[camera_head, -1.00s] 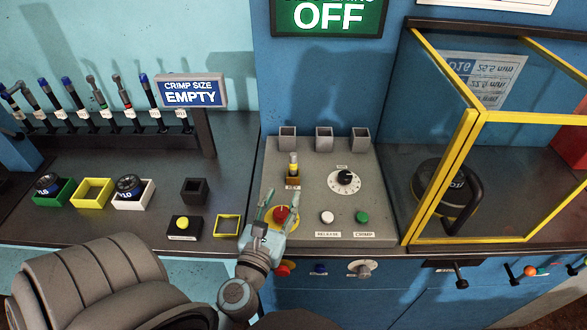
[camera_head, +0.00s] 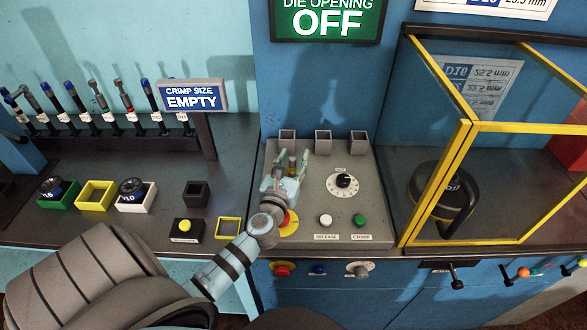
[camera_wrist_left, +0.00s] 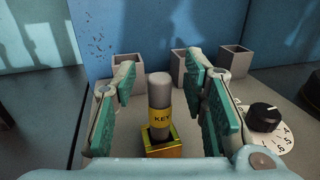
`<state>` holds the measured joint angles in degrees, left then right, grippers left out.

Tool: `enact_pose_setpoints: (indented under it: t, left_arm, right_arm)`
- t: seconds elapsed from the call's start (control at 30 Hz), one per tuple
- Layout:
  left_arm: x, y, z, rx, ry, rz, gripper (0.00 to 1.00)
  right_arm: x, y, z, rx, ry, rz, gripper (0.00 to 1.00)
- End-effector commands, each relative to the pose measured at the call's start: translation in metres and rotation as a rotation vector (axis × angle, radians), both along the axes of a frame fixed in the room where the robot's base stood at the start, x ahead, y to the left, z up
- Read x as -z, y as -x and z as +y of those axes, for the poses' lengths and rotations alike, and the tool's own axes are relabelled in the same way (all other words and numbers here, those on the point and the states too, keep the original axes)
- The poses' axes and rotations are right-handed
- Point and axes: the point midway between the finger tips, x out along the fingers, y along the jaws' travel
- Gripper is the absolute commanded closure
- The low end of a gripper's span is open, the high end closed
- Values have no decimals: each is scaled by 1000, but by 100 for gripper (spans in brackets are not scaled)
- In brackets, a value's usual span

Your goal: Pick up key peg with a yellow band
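The key peg (camera_wrist_left: 160,98) is a grey cylinder with a yellow band marked KEY. It stands upright in a small square brass-coloured socket (camera_wrist_left: 164,146) on the grey control panel. In the head view the peg (camera_head: 292,163) is partly hidden by my left gripper (camera_head: 289,172). In the left wrist view my left gripper (camera_wrist_left: 163,105) is open, with one teal-padded finger on each side of the peg and a visible gap on both sides. My right gripper is not in view.
Several open grey square holders (camera_head: 323,143) stand behind the peg. A black dial (camera_head: 343,182) is to the right, with a white button (camera_head: 326,221) and a green button (camera_head: 359,219) in front. A yellow-framed guard (camera_head: 460,150) stands further right.

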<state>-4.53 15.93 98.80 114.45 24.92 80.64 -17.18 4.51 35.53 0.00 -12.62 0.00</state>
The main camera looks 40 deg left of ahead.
Motion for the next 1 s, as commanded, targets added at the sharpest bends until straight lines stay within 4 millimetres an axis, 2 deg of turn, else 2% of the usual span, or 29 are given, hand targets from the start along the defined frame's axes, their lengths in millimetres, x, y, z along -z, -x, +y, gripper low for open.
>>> enact_pose_setpoints:
  t: [0.03, 0.2, 0.27, 0.57, 0.67, 0.9, 1.0]
  left_arm:
    - [0, 0, 0, 0, 0, 0, 65]
    - [0, 0, 0, 0, 0, 0, 92]
    - [0, 1, 0, 0, 0, 0, 100]
    - [-2, 0, 0, 0, 0, -1, 100]
    - [-18, 0, 0, 0, -1, -2, 100]
    - [-84, 0, 0, 0, -1, -2, 100]
    - [-98, 0, 0, -1, -1, -2, 100]
  right_arm:
    - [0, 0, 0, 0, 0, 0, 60]
    - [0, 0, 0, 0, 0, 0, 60]
    - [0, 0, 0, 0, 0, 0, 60]
    - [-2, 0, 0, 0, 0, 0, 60]
    - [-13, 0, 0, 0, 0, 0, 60]
    - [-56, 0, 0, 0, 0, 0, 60]
    - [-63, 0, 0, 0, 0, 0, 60]
